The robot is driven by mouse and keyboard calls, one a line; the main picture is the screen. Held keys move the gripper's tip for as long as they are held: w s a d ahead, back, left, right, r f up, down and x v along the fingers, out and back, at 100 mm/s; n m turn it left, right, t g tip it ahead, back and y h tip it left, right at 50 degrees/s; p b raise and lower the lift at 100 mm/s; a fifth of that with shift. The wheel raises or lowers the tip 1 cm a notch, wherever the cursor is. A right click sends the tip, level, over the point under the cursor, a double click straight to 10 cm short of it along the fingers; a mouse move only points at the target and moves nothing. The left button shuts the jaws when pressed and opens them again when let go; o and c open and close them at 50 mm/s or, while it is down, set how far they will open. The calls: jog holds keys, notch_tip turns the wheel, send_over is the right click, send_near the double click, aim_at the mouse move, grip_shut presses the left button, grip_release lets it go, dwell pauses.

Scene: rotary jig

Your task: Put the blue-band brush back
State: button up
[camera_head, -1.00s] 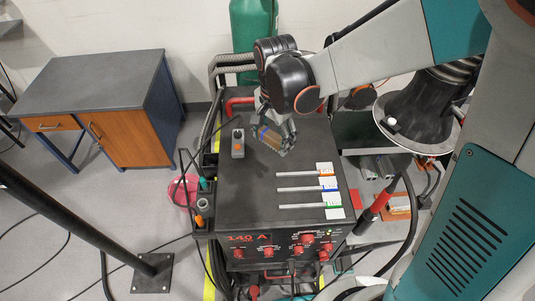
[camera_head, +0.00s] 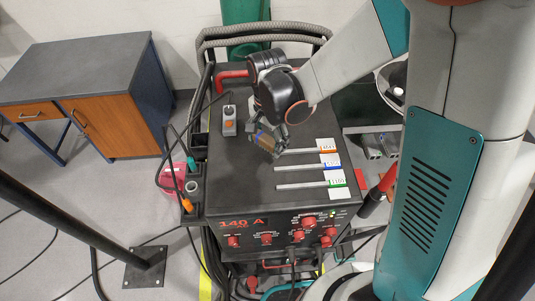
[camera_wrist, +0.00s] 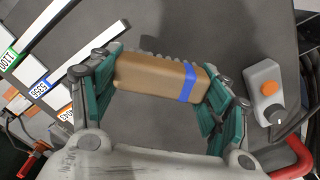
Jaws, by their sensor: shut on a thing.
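My gripper (camera_head: 268,143) is shut on the blue-band brush (camera_head: 261,139), above the dark top of the welding cart (camera_head: 245,190). In the wrist view the brush is a tan block (camera_wrist: 150,78) with a blue band near its right end. Grey bristles show along its far edge. The fingers (camera_wrist: 158,92) clasp its two ends. Three pale strips with labels lie right of and in front of my gripper: orange-marked (camera_head: 327,146), blue-marked (camera_head: 325,165) and green-marked (camera_head: 334,182). The height of the brush over the top is unclear.
A grey box with an orange button (camera_head: 229,121) stands on the cart top, left of my gripper. A red handle (camera_head: 233,75) and hoses are at the cart's back. Bottles (camera_head: 188,187) sit in holders at its left side. The front-left top is clear.

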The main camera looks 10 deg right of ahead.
aim_at(268, 155)
jog(key=shift+f+b, duration=1.3)
jog(key=shift+f, duration=1)
jog(key=shift+f, duration=0.15)
jog(key=o, duration=1)
notch_tip(268, 155, up, 12)
jog(key=shift+r+p, duration=0.2)
jog(key=shift+p, duration=0.7)
